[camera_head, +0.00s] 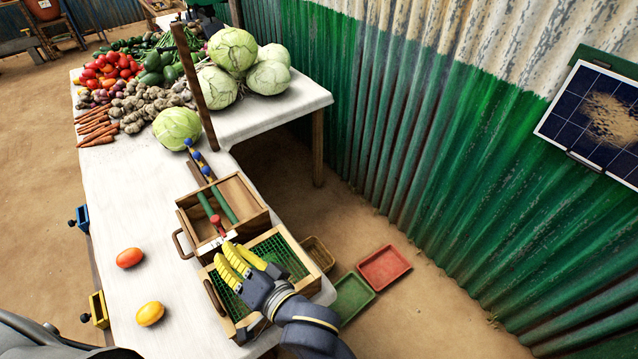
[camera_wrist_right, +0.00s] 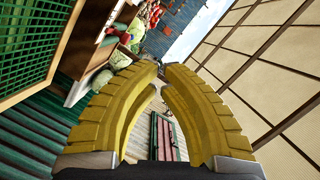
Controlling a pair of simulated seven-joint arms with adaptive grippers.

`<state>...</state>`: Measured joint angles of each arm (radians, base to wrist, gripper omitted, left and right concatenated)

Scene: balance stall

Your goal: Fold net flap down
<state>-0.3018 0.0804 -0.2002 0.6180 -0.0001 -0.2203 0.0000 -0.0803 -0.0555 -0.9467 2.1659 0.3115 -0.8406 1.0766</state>
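A wood-framed green net (camera_head: 290,252) lies at the front right of the white table, in or over a shallow wooden box with a dark handle (camera_head: 213,298). I cannot tell the net's exact tilt. My right gripper (camera_head: 232,252), with yellow ribbed fingers, is over the net and hides its middle. I cannot tell whether a finger touches the net or frame. My left gripper is not in view.
A divided wooden box (camera_head: 243,194) with green rods and a red-headed peg adjoins behind. A red tomato (camera_head: 130,258) and a yellow one (camera_head: 150,313) lie left. Red (camera_head: 384,267) and green (camera_head: 352,298) trays sit to the right. Vegetables crowd the table's far end; its left middle is clear.

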